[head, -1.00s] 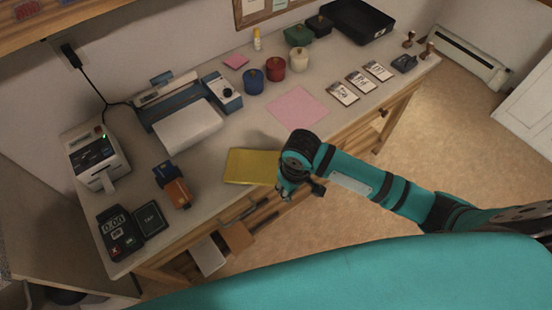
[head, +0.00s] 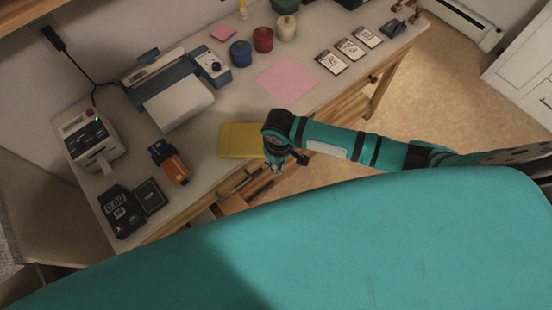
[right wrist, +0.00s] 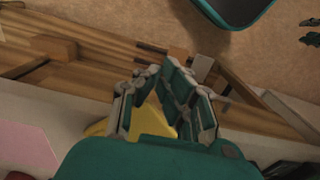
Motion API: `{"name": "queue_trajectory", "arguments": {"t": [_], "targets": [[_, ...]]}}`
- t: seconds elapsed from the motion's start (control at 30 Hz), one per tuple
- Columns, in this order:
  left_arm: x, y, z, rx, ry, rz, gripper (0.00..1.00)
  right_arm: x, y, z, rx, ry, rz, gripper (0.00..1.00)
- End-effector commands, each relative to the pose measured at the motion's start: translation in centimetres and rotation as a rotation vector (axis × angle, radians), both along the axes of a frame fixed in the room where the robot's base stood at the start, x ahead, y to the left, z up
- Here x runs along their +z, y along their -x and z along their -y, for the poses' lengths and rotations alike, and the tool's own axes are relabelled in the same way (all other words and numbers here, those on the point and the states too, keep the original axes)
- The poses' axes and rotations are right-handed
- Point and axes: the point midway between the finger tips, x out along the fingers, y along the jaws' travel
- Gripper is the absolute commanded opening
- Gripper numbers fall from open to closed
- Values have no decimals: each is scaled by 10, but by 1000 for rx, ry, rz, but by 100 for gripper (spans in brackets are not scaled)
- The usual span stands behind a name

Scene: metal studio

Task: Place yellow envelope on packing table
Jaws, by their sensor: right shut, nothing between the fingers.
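The yellow envelope (head: 239,140) lies flat on the packing table (head: 205,168), close to its front edge. My right gripper (head: 280,166) is at the table's front edge, by the envelope's right end, and the wrist hides part of that end. In the right wrist view the gripper's fingers (right wrist: 168,88) are shut with nothing held. The envelope (right wrist: 150,118) shows behind and between the finger links there. My left gripper is not in view.
A pink sheet (head: 287,83), a printer (head: 178,102), a card terminal (head: 120,211) and an orange tape dispenser (head: 170,162) stand around the envelope. Colored jars (head: 263,40) are at the back. Wooden drawers lie below the front edge.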

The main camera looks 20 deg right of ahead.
Motion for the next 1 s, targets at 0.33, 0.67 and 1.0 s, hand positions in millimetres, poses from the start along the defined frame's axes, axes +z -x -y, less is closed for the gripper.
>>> {"name": "queue_trajectory", "arguments": {"t": [0.33, 0.67, 1.0], "targets": [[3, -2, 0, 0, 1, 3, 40, 0, -11, -4, 1, 0, -1, 0], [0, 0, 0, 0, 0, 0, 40, -1, -31, -12, -2, 0, 1, 0], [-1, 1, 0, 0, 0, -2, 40, 0, -44, -16, 0, 1, -2, 0]]}}
